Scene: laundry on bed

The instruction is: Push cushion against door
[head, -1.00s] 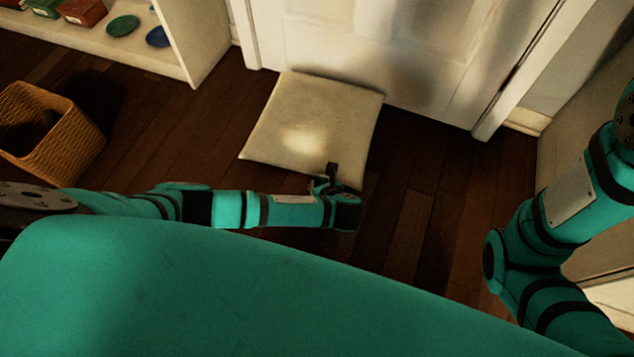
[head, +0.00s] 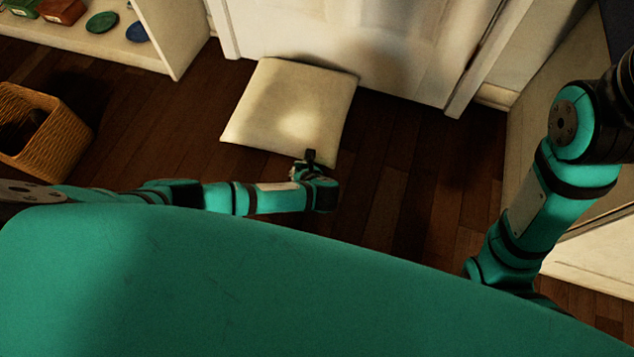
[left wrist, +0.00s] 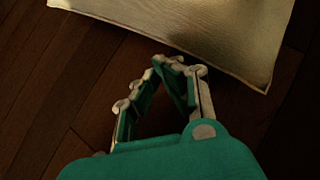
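The pale square cushion (head: 290,105) lies on the dark floor with its far edge close against the foot of the white door (head: 400,65). I cannot tell whether that edge touches the door all along. My left gripper (head: 310,156) is at the cushion's near edge, by its near right corner. In the left wrist view, the left gripper's fingertips (left wrist: 168,62) come together with nothing between them.
A wicker basket (head: 45,135) stands on the floor at the left. A white shelf (head: 170,50) with small boxes and discs is at the upper left. The wooden floor (head: 400,170) right of the cushion is clear.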

